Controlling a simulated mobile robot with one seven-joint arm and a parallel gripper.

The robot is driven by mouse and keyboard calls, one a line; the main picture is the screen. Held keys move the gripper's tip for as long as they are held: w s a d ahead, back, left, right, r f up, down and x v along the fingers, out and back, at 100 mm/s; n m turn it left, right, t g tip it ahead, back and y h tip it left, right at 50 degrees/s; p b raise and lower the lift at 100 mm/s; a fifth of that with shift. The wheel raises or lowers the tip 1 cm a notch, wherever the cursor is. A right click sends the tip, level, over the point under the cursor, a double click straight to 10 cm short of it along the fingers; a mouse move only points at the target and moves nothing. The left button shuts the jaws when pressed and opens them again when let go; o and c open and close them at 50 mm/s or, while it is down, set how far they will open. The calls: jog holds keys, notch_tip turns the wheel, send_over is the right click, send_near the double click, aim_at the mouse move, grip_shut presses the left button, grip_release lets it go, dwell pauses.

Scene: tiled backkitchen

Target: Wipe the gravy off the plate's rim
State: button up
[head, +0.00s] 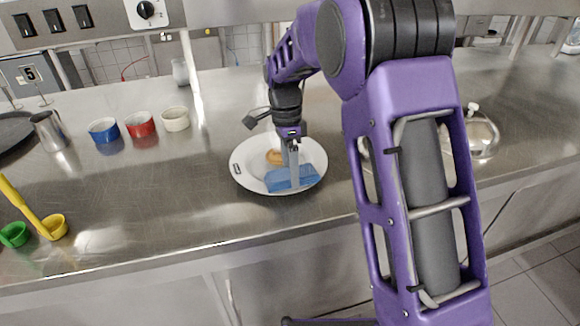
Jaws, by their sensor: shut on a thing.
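A white plate (243,177) with a dark mark on its left rim lies on the steel counter. My gripper (293,178) points down over the plate and is shut on a blue cloth (308,177). The cloth lies over the front right part of the plate, at or just above its rim. Whether it touches the plate is hard to tell. I cannot make out gravy on the rim; the cloth and gripper hide part of it.
Blue (103,130), red (140,124) and cream (176,118) ramekins and a metal jug (49,131) stand to the left. Yellow and green scoops (52,226) lie front left. A metal cloche (482,135) stands right, behind my arm. The counter left of the plate is clear.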

jog(key=shift+f, duration=0.1)
jog(key=shift+s+d+r, duration=0.15)
jog(key=shift+s+d, duration=0.05)
jog(key=shift+s, duration=0.35)
jog(key=shift+s+d+r, duration=0.15)
jog(key=shift+s+d, duration=0.1)
jog(key=shift+s, duration=0.35)
jog(key=shift+s+d+r, duration=0.15)
jog(key=shift+s+d, duration=0.05)
jog(key=shift+s, duration=0.35)
jog(key=shift+w+a+f+p, duration=0.2)
jog(key=shift+w+p, duration=0.1)
jog(key=shift+w, duration=0.25)
jog(key=shift+w+a+f+p, duration=0.15)
jog(key=shift+w+a+p, duration=0.1)
jog(key=shift+w, duration=0.3)
jog(key=shift+w+a+f+p, duration=0.2)
jog(key=shift+w+p, duration=0.1)
jog(key=shift+w, duration=0.25)
jog(key=r+p, duration=0.3)
jog(key=shift+w+a+r, duration=0.1)
jog(key=shift+w+r, duration=0.15)
jog(key=shift+w, duration=0.05)
jog(key=shift+w+r, duration=0.1)
jog(key=shift+r, duration=0.05)
jog(key=shift+w+a+r, duration=0.1)
jog(key=shift+w+r, duration=0.05)
jog(key=shift+r, duration=0.95)
